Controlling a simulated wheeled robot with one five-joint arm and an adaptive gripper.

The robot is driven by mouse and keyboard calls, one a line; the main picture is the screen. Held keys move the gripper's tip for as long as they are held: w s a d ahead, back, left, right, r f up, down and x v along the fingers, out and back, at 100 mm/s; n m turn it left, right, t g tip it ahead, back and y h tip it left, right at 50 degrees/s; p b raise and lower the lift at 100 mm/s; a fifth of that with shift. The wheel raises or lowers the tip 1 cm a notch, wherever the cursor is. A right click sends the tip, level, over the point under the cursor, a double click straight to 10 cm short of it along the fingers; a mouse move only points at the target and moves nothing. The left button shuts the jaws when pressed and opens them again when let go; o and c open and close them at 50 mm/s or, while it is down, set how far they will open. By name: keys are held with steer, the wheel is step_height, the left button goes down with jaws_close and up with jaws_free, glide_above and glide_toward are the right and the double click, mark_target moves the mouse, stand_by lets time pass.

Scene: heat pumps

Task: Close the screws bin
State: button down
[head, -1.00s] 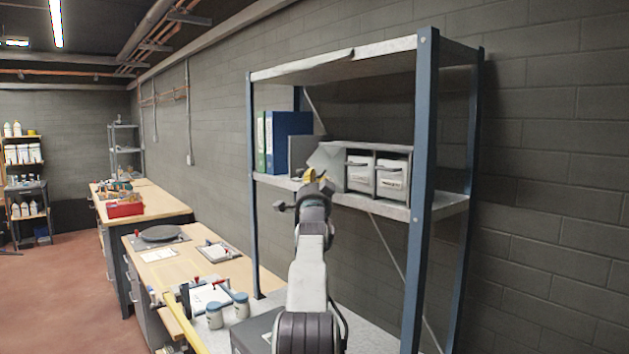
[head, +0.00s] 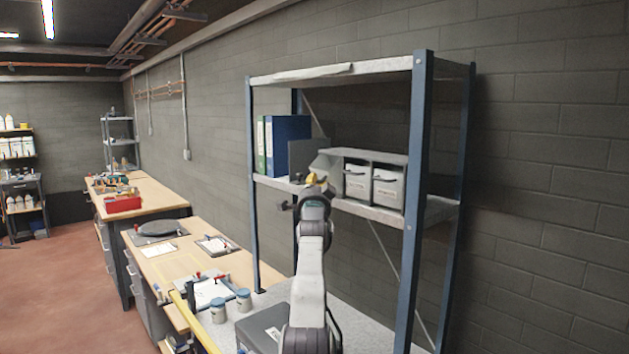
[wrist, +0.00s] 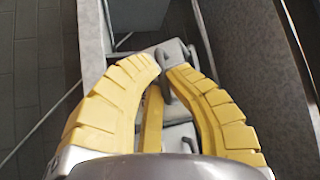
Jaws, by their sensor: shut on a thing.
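A grey rack of bins (head: 370,155) stands on the upper shelf. Two of its bins, the middle one (head: 357,182) and the right one (head: 388,188), sit in their slots with pale labels too small to read. At the rack's left end a grey bin (head: 325,161) tilts out, partly hidden behind my gripper; I cannot read which is the screws bin. My gripper (head: 314,182) is at this left bin's front. In the wrist view my gripper's yellow fingers (wrist: 162,71) are closed on a grey handle-like piece (wrist: 166,92), partly hidden by the fingers.
A blue shelf post (head: 416,200) rises right of my arm. Below are a workbench (head: 190,262) with clipboards, two small jars (head: 243,300) and a dark grey box (head: 265,328).

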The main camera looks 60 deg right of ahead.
steer(key=shift+f, duration=0.1)
steer(key=c, duration=1.5)
jaws_free()
steer(key=shift+d, duration=0.1)
